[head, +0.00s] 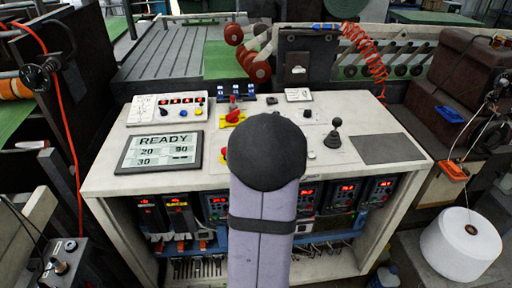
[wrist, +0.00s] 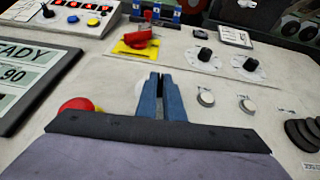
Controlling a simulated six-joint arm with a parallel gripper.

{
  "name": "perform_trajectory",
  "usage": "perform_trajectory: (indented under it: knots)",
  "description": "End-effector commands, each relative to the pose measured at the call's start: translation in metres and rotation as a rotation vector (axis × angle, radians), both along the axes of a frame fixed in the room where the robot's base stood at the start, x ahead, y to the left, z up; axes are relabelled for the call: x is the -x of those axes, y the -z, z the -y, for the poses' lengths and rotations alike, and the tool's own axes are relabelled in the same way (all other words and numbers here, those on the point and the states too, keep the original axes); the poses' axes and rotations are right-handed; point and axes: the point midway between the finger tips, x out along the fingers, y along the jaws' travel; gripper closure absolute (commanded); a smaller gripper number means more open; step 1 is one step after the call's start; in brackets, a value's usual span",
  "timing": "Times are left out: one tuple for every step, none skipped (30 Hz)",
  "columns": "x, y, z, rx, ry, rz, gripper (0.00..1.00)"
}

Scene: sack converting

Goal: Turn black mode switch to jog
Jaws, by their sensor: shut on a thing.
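My gripper (wrist: 160,80) shows two blue fingers close together, pointing down at the pale console top, with a narrow dark piece between their tips. It is shut on this piece, which appears to be the black mode switch; the fingers hide nearly all of it, and its pointer direction and markings cannot be read. A pale round disc (wrist: 139,88) shows just behind the fingers on the left. In the head view my own arm covers this part of the console (head: 365,115).
Two black knobs on dials, a left knob (wrist: 204,54) and a right knob (wrist: 249,64), stand beyond the fingers. A red rotary handle on a yellow plate (wrist: 137,40), a red button (wrist: 76,104) and pale buttons (wrist: 205,99) are close. A black joystick (head: 336,136) stands right; a READY display (head: 158,151) lies left.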

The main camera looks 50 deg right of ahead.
Motion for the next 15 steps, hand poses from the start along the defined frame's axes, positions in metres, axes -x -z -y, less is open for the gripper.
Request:
perform_trajectory:
  knots:
    - [-0.001,0.0051,-0.001,0.003,0.01,0.002,1.0]
    - [-0.001,0.0048,-0.001,0.001,0.018,0.001,1.0]
    - [-0.0012,0.0041,-0.0011,0.002,0.026,0.001,1.0]
    - [-0.0012,0.0039,-0.0012,0.001,0.032,0.0,1.0]
    - [-0.0014,0.0037,-0.0012,0.001,0.036,0.0,1.0]
    - [-0.0012,0.0031,-0.0011,0.001,0.043,0.0,1.0]
    - [-0.001,0.0027,-0.001,0.0,0.048,0.0,1.0]
    - [-0.001,0.0022,-0.001,0.001,0.052,-0.001,1.0]
    - [-0.001,0.0018,-0.0009,0.001,0.055,-0.001,1.0]
    - [-0.0009,0.0015,-0.0008,0.001,0.057,-0.001,1.0]
    - [-0.0009,0.0013,-0.0008,0.0,0.059,-0.001,1.0]
    - [-0.0008,0.0011,-0.0008,0.0,0.061,-0.001,1.0]
    - [-0.0008,0.0009,-0.0008,-0.001,0.062,-0.002,1.0]
    - [-0.0008,0.0007,-0.0008,-0.001,0.062,-0.002,1.0]
    - [-0.0008,0.0004,-0.0008,0.0,0.063,-0.002,1.0]
